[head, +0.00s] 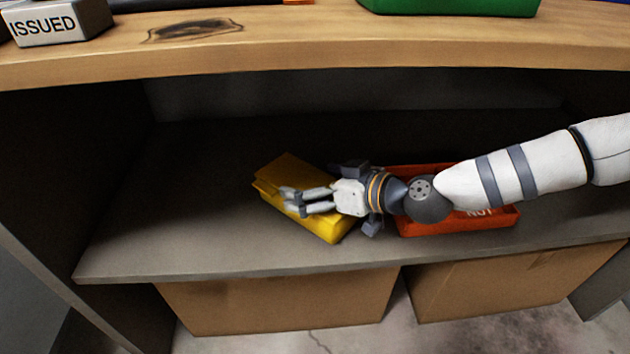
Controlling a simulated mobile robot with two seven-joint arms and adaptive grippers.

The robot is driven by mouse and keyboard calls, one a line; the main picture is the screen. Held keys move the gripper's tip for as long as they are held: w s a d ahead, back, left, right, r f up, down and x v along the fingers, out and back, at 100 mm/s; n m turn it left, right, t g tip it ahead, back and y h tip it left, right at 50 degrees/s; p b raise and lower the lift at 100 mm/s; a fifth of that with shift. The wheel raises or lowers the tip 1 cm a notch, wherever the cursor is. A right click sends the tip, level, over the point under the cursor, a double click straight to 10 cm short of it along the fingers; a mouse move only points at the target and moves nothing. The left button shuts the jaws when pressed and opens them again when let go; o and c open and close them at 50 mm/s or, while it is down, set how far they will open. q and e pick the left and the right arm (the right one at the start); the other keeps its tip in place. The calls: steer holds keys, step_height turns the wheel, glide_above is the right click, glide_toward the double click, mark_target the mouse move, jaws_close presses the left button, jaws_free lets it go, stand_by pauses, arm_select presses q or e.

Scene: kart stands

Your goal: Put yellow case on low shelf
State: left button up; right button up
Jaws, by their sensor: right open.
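The yellow case (325,226) lies at an angle on the low shelf (180,220), left of the red bin. My right gripper (292,201) reaches in from the right and is over the case, its fingers open. The fingers and palm hide part of the case's middle and right side. I cannot tell whether the fingers touch it. My left gripper is not in view.
A red bin (465,222) with partly hidden lettering sits on the shelf under my right wrist. The wooden top (330,48) overhangs the shelf, carrying an "ISSUED" block (55,22) and a green bin (450,6). Cardboard boxes (280,303) stand below. The shelf's left part is clear.

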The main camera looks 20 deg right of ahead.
steer(key=shift+s+d+r, duration=0.1)
steer(key=shift+r, duration=0.25)
steer(key=p+v, duration=0.4)
steer(key=v, duration=0.7)
steer(key=shift+s+d, duration=0.15)
steer(key=shift+s, duration=0.15)
